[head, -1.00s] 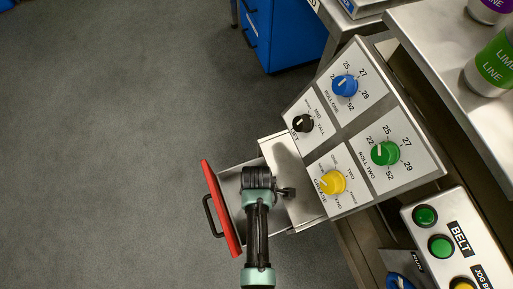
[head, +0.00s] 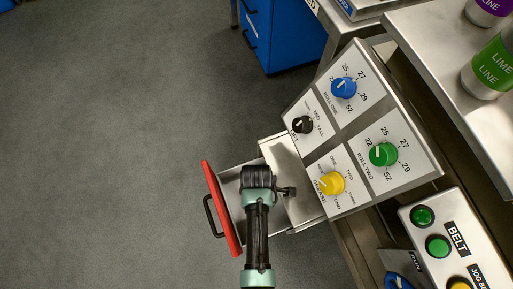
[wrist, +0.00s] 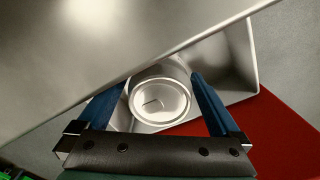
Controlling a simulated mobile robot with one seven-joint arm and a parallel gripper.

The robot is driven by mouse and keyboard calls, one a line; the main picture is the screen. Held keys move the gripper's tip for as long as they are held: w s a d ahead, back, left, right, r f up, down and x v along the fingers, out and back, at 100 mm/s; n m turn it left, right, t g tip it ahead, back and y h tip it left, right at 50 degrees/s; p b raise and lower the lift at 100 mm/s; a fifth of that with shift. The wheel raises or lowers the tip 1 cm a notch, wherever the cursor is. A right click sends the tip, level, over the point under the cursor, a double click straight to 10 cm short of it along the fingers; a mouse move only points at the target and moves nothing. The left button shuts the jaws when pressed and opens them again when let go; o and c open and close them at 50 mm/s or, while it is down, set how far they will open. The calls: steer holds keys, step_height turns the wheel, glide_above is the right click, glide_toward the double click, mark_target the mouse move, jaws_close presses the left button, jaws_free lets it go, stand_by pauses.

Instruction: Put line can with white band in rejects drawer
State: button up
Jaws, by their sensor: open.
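The open drawer with the red front (head: 222,208) juts out to the left below the control panel. My gripper (wrist: 160,86) is down at the drawer, its fingers hidden under my wrist in the head view. In the wrist view its two blue fingers are apart, one on each side of a silver can (wrist: 160,101). The can stands upright inside the drawer near its wall, showing its lid and ring-shaped end. Its side is mostly hidden, so I cannot see a white band. I cannot tell whether the fingers touch it.
The panel (head: 344,126) with blue, black, green and yellow knobs sits right beside the drawer. A purple-banded can (head: 490,8) and a green-banded can (head: 488,72) stand on the steel table at right. A belt button box (head: 450,235) is at lower right. Floor at left is clear.

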step_height(320, 180, up, 10)
steer(key=p, duration=0.3)
steer(key=shift+f, duration=0.15)
steer(key=shift+w+r, duration=0.2)
steer(key=shift+r, duration=0.1)
steer(key=w+r+m+t, duration=0.5)
steer(key=w+r+t, duration=0.5)
steer(key=w+r, duration=1.25)
step_height(320, 180, up, 18)
steer(key=w+f+m+t, duration=0.1)
steer(key=w+m+t, duration=0.15)
steer(key=t, duration=0.25)
steer(key=s+r+m+t, duration=0.3)
steer(key=r+t, duration=0.2)
steer(key=r, duration=1.3)
steer(key=s+r+m+t, duration=0.2)
steer(key=s+r, duration=0.4)
steer(key=r, duration=0.3)
steer(key=s+a+r+m+t, duration=0.1)
steer(key=s+r+m+t, duration=0.1)
steer(key=s+r+t, duration=0.3)
step_height(320, 180, up, 4)
steer(key=shift+s+r, duration=0.2)
steer(key=shift+s, duration=0.9)
